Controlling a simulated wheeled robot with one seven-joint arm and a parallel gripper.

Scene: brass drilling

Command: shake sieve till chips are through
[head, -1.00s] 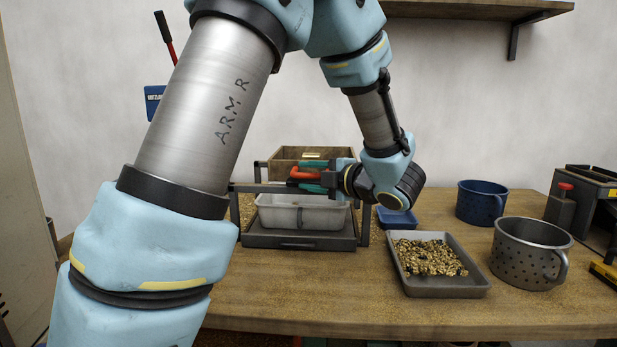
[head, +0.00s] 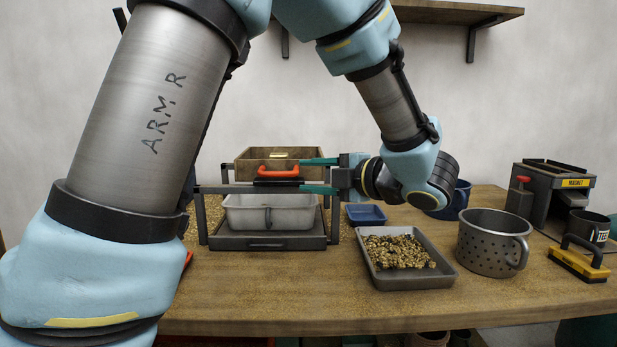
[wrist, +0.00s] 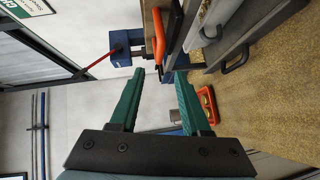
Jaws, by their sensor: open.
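The sieve (head: 246,170) is a wooden-sided box with an orange handle (head: 278,169), on a dark frame above a whitish bin (head: 240,215). Its inside and any chips in it are hidden from the head view. My gripper (head: 303,175) is open and empty, just right of the handle, its two green fingers one above the other. In the wrist view, the orange handle (wrist: 158,32) lies beyond the open fingertips (wrist: 160,72), apart from them. Brass chips (head: 398,251) lie in a grey tray (head: 415,282) to the right.
A small blue tray (head: 366,215) sits behind the chip tray. A perforated metal mug (head: 490,243), a dark blue mug (head: 457,200), a magnet box (head: 553,190) and a yellow-black brush-like tool (head: 578,262) stand at right. The bench front (head: 330,305) is mostly clear.

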